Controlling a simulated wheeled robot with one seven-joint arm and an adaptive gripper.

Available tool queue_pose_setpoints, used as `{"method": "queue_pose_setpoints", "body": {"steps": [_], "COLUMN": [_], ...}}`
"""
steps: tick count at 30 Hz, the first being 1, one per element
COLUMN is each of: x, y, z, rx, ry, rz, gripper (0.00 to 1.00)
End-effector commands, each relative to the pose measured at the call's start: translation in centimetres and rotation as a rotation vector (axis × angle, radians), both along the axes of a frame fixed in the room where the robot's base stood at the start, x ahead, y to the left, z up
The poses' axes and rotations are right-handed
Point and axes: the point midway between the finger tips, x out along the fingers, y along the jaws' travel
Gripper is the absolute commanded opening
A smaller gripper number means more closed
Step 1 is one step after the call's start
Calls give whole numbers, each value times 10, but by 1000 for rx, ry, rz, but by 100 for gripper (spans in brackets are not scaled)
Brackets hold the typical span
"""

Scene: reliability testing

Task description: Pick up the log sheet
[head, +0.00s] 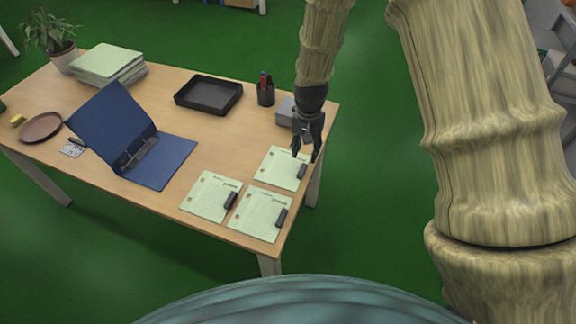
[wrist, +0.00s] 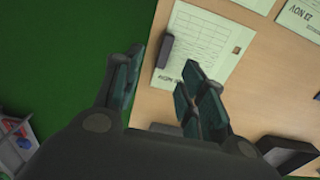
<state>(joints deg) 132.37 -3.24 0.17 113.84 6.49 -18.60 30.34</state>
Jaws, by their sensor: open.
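Three pale green printed sheets lie near the table's right end, each with a dark block at its edge: a back sheet (head: 275,168), a left sheet (head: 208,196) and a front sheet (head: 257,212). Their headings are too small to tell which is the log sheet. My gripper (head: 305,156) is open and empty, above the back sheet near its dark block (head: 302,171). In the wrist view my gripper (wrist: 163,57) has its fingers apart, near one sheet (wrist: 208,42) and its dark block (wrist: 165,50). The right finger overlaps part of that sheet.
A blue open binder (head: 165,165) lies left of the sheets. A black tray (head: 209,94), a pen cup (head: 266,94) and a grey box (head: 286,112) stand behind. Left are a paper stack (head: 108,62), plant (head: 50,32) and brown plate (head: 41,127). The table's right edge is close.

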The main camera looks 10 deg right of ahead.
Motion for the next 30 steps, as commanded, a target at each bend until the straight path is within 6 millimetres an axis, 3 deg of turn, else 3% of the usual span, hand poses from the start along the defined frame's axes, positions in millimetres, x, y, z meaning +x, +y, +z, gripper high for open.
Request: {"method": "queue_pose_setpoints", "body": {"steps": [7,19,30], "x": [-1,0,3], "y": [1,1,4], "z": [-28,-45,-79], "rx": [-1,0,0], "ry": [3,1,1], "rz": [2,0,0], "gripper": [41,41,41]}}
